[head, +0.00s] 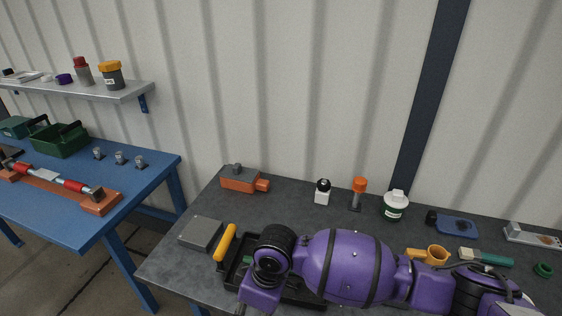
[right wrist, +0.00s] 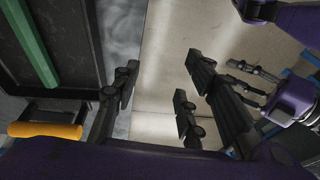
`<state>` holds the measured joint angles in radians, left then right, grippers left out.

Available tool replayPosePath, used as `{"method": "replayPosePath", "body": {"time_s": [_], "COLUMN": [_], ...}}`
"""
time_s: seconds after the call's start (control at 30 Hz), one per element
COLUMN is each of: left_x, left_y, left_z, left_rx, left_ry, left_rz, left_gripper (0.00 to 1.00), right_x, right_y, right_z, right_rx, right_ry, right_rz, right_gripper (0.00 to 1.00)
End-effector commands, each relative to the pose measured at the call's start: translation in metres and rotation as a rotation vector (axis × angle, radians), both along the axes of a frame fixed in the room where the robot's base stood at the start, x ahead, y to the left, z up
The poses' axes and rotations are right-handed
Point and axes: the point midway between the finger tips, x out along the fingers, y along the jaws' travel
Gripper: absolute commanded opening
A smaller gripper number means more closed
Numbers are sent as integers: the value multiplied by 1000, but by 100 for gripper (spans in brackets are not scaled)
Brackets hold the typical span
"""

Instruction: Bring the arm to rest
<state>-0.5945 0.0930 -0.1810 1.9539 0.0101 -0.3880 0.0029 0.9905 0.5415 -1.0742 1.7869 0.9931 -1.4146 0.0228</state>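A purple arm of mine (head: 345,266) comes in from the right in the head view and lies across the front of the grey table. Its bent wrist end is at the black tray, and no gripper fingers show there. In the right wrist view my right gripper (right wrist: 162,82) is open, its dark fingers apart with nothing between them. A second set of dark fingers, apparently my left gripper (right wrist: 250,84), shows at the right beside purple links. Whether it is open or shut is unclear. My left gripper is not in the head view.
The black tray (head: 233,275) with a yellow handle (head: 225,242) is partly hidden by my arm; a green bar (right wrist: 33,45) lies in it. A blue bench (head: 110,212) is left.

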Motion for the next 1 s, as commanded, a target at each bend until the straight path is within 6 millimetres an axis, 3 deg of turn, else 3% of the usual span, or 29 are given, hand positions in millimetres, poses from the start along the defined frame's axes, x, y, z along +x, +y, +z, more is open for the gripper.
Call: {"method": "replayPosePath", "body": {"time_s": [0.03,0.23,0.37,0.47,0.57,0.73,0.9,1.0], "left_x": [1,4,0,-4,-4,-2,0,2], "left_y": [0,-3,-4,-3,-3,-3,-2,-2], "left_z": [1,3,2,1,2,4,5,6], "left_rx": [-1,-7,-10,-10,-10,-9,-5,-3], "left_ry": [-2,-9,-1,6,6,2,-2,-5], "left_rz": [1,6,10,11,11,8,1,-3], "left_gripper": [42,42,42,42,42,42,42,42], "right_x": [-11,-31,-34,-36,-40,-63,-118,-151], "right_y": [10,45,47,30,0,-73,-169,-212], "right_z": [-9,-32,-45,-58,-74,-105,-134,-141], "right_rx": [54,308,452,526,565,549,436,361], "right_ry": [12,-2,-40,-84,-142,-261,-398,-462], "right_rz": [-26,-209,-388,-541,-697,-936,-1133,-1194], "right_gripper": [40,40,40,40,40,40,40,40]}}
